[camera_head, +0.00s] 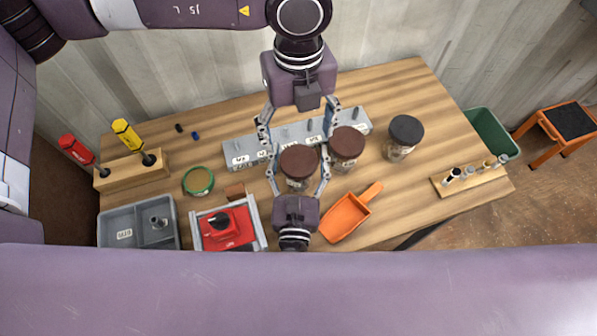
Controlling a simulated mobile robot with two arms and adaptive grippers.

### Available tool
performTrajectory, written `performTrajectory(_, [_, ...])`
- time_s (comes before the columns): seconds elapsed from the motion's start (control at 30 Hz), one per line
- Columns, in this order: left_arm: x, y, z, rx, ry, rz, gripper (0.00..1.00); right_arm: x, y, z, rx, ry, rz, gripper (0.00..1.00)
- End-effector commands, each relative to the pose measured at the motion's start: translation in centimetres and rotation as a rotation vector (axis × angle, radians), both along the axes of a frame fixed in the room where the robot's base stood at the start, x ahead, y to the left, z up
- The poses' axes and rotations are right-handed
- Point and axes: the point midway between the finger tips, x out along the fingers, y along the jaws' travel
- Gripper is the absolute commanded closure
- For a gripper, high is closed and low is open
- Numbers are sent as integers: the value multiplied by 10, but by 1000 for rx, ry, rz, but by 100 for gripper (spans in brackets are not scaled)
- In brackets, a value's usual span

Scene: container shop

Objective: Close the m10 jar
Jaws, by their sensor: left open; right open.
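Two jars with brown lids stand close together near the table's middle: a front one (298,160) and one to its right (348,142). A jar with a black lid (405,130) stands further right. I cannot read which is the m10 jar. My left gripper (298,138) comes down from the top, open, its fingers spread behind the front brown-lidded jar. My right gripper (299,170) comes from the near side, open, its fingers on either side of that jar. Contact is unclear. A green ring-shaped thing (198,181), perhaps a lid, lies to the left.
A grey labelled rack (240,150) lies behind the jars. An orange scoop (346,216), a red device (226,230) and a grey bin (118,220) line the near side. Screwdrivers in a wooden block (130,178) stand left; a wooden holder (482,184) lies right.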

Motion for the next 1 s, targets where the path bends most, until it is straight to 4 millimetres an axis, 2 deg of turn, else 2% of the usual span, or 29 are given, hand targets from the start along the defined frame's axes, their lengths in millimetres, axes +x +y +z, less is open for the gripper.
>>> performTrajectory(0.4, [0,0,0,0,0,0,27,6,0,0,0,1,0,31])
performTrajectory(1.0, [0,0,0,0,0,0,27,6,0,0,-1,0,0,97])
